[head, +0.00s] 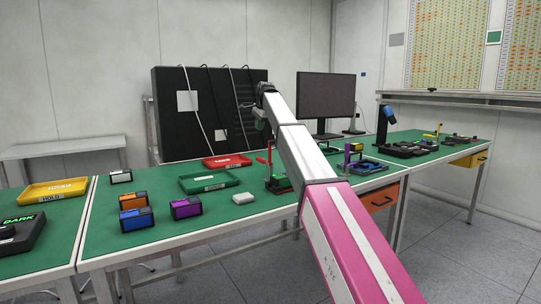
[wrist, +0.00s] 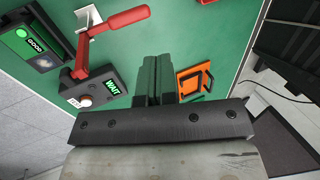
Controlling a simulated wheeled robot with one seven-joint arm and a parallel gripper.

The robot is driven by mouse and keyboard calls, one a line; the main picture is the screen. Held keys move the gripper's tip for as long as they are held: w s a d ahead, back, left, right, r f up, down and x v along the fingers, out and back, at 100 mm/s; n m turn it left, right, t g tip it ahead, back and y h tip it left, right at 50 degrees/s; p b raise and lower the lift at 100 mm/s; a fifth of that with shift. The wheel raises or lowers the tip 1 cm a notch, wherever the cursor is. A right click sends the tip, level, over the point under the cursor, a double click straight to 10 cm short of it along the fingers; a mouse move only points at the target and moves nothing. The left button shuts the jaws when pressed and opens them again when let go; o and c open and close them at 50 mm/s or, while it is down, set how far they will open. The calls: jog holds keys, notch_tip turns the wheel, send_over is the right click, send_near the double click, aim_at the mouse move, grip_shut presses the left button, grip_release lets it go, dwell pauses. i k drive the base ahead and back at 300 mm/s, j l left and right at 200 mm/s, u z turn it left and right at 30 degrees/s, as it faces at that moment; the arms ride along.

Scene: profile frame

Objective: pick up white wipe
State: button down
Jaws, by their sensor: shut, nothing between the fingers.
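A small white block, likely the white wipe (head: 242,198), lies flat on the green table (head: 230,220) near its front edge, right of the purple box. It does not show in the wrist view. My gripper (head: 262,122) is raised over the far side of the table, above and behind the white block and well apart from it. In the wrist view my gripper's fingers (wrist: 156,72) are together with nothing between them, above the green surface.
A red-handled clamp (wrist: 112,35), a WAIT box (wrist: 92,90), a GOOD box (wrist: 32,48) and an orange part (wrist: 193,80) lie below my gripper. Purple (head: 186,208) and blue (head: 136,219) boxes and a green tray (head: 207,184) are near the white block. A monitor (head: 326,96) stands behind.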

aim_at(245, 198)
jog(key=k+l, duration=0.2)
jog(key=k, duration=0.25)
jog(key=k+l, duration=0.25)
jog(key=k, duration=0.2)
